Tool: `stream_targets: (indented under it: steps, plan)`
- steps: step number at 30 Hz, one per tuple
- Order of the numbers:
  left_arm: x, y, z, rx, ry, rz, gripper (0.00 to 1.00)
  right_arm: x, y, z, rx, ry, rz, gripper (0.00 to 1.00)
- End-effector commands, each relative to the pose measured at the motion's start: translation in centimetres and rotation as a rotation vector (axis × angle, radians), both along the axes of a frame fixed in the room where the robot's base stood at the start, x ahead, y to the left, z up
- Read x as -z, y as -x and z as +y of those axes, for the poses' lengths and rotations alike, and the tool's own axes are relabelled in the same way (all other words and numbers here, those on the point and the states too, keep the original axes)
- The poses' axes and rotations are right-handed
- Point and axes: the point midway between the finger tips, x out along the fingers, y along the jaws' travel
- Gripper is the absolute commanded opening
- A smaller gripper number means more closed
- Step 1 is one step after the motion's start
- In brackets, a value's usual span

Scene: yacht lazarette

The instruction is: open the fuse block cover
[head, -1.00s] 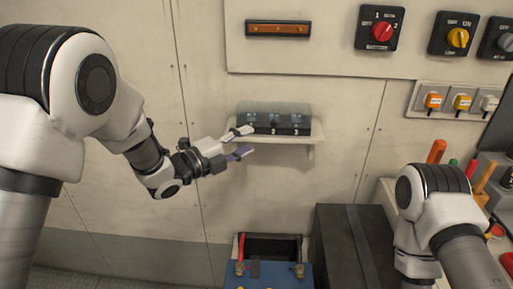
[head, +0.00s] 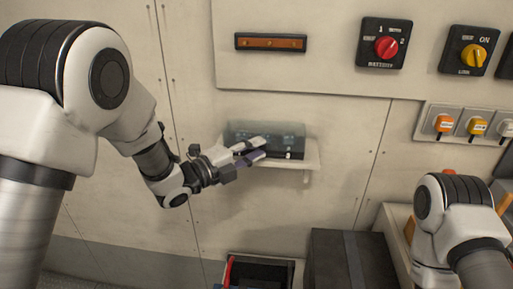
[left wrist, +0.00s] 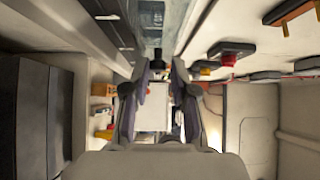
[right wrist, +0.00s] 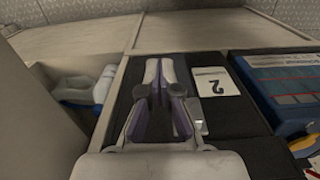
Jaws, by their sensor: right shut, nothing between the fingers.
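The fuse block (head: 292,154) is a dark block on a small white wall shelf.
The shelf (head: 308,163) juts from the pale wall. Above are an orange-fronted bar (head: 270,42), a red rotary switch (head: 386,46) and a yellow one (head: 473,57). Below stand a dark box (head: 345,262) and an open bin (head: 262,270). A card marked 2 (right wrist: 216,82) lies beside my right gripper.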

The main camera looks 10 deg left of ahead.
Motion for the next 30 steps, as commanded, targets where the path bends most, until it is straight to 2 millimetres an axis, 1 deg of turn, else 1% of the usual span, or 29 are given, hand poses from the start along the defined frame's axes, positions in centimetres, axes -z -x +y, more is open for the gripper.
stream_targets:
  steps: [10,14,17,23,30]
  plan:
    - [-0.2,0.0,0.0,0.001,0.0,0.003,0.0,-0.2,0.0,0.0,0.001,0.0,0.0,0.0]
    - [-0.8,0.0,-0.1,0.001,0.0,0.025,0.0,-0.8,0.0,0.0,0.001,0.0,0.0,0.0]
    - [-1.4,0.0,0.0,0.001,0.0,0.061,0.0,-1.7,0.0,0.0,0.001,0.0,0.0,0.0]
    - [-3.3,0.0,0.0,0.002,-0.001,0.179,0.0,-4.4,0.0,0.0,0.001,0.0,0.0,0.0]
    - [-5.6,-0.3,0.0,0.003,-0.001,0.363,0.0,-9.0,0.0,0.0,0.001,0.0,-0.001,0.0]
